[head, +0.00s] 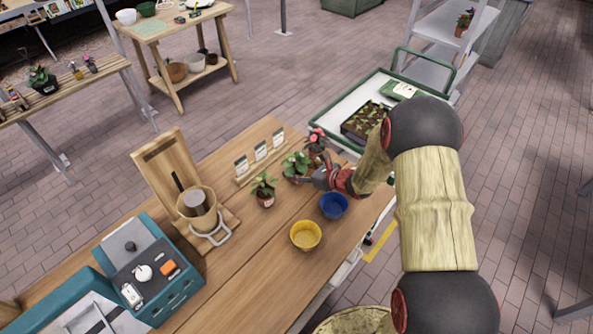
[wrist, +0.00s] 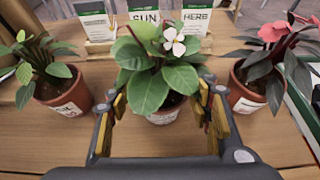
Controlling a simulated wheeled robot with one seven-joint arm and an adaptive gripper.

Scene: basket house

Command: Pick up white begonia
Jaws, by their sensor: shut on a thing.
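The white begonia (wrist: 172,42) has broad green leaves and one white flower, and it stands upright in a terracotta pot with a white label. In the wrist view its pot (wrist: 166,112) is between the two fingers of my gripper (wrist: 165,110), which is shut on it. In the head view the begonia (head: 296,165) is on the wooden table, at the end of my gripper (head: 308,178), which reaches it from the right. The lower pot is partly hidden there. I see no clear gap between the pot and the table.
A leafy potted plant (wrist: 62,82) is on the left and a pink-flowered plant (wrist: 262,75) close on the right. Seed packets in a wooden holder (wrist: 100,47) stand behind. A blue pot (head: 333,206) and a yellow pot (head: 305,236) stand in front on the table.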

